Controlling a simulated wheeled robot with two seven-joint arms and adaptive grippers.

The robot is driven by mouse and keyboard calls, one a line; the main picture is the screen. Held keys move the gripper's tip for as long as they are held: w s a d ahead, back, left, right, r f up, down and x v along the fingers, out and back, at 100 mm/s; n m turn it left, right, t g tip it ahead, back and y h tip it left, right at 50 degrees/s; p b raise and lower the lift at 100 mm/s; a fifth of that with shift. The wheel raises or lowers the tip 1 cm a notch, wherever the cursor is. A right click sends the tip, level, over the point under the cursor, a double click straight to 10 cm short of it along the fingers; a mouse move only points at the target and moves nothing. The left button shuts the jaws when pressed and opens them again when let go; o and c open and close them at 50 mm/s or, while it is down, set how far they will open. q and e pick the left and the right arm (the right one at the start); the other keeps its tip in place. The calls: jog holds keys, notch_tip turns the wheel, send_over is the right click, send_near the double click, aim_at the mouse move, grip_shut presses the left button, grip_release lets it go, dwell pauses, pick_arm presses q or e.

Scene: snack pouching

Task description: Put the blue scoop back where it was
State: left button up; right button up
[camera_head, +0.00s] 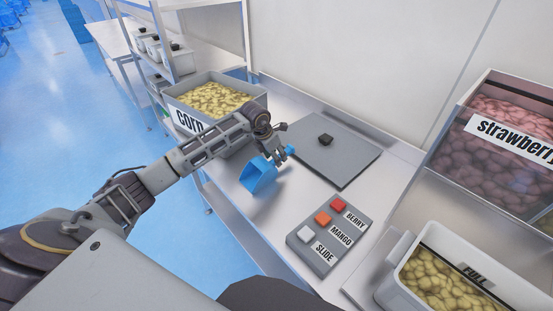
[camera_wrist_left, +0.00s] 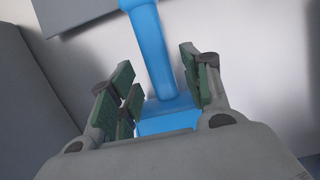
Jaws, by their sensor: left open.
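The blue scoop (camera_head: 259,176) rests on the metal table in front of the corn bin (camera_head: 212,97), its handle pointing to the upper right. My left gripper (camera_head: 284,156) is over the scoop's handle. In the left wrist view the scoop (camera_wrist_left: 158,60) shows its handle running between the open green-padded fingers of the gripper (camera_wrist_left: 155,95), with gaps on both sides. The fingers look apart from the handle. The scoop's lower part is partly hidden behind the gripper body. My right gripper is not in view.
A grey plate (camera_head: 333,155) with a black knob lies right of the scoop. A button panel (camera_head: 318,252) marked BERRY, MANGO and SLIDE lies nearer. A white tub marked FULL (camera_head: 408,285) and a strawberry bin (camera_head: 455,148) stand at right. Bare table lies around the scoop.

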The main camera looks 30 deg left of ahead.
pick_arm(q)
jog(key=b+v, duration=0.1)
jog(key=v, duration=0.8)
jog(key=shift+r, duration=0.3)
